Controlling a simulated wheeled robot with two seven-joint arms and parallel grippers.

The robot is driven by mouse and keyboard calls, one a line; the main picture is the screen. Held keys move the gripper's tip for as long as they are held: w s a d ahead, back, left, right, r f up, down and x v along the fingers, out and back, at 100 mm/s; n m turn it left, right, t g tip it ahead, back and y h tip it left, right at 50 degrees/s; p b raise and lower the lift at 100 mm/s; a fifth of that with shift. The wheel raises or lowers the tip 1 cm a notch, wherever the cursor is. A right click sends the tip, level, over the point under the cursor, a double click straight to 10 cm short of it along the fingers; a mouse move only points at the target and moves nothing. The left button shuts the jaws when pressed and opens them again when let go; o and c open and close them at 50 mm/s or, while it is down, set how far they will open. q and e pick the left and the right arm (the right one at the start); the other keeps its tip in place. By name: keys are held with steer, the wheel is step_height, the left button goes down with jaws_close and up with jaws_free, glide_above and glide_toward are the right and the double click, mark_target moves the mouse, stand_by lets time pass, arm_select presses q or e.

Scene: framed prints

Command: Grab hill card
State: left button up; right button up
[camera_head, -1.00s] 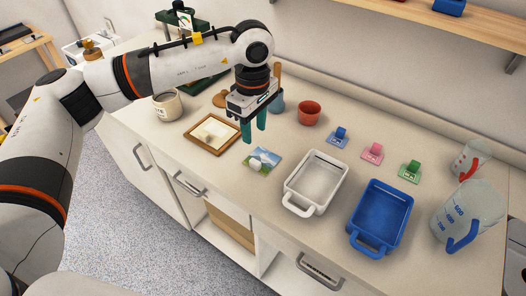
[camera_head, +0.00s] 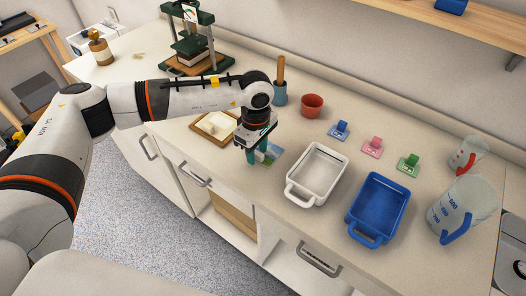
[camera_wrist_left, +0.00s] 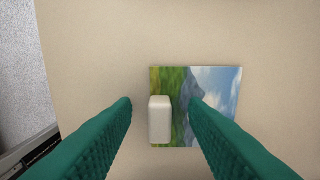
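The hill card (camera_wrist_left: 218,85) is a small square print of green hills, a grey mountain and cloudy sky. It lies flat on the counter with a pale rounded block (camera_wrist_left: 160,120) on its left part in the left wrist view. In the head view the card (camera_head: 273,152) is partly hidden behind my left gripper (camera_head: 258,155). My left gripper (camera_wrist_left: 161,104) is open and points down, its green fingers on either side of the block with gaps between. Whether the fingertips touch the card is unclear. My right gripper is not in view.
A wooden frame (camera_head: 203,136) lies to the left of the card. A white tray (camera_head: 318,176) and a blue tray (camera_head: 379,208) stand to the right. Small blue, pink and green clips, a red pot (camera_head: 312,106) and measuring jugs (camera_head: 462,207) sit farther back and right.

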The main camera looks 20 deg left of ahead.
arm_select(q)
jaws_close()
steer(key=shift+r, duration=0.1)
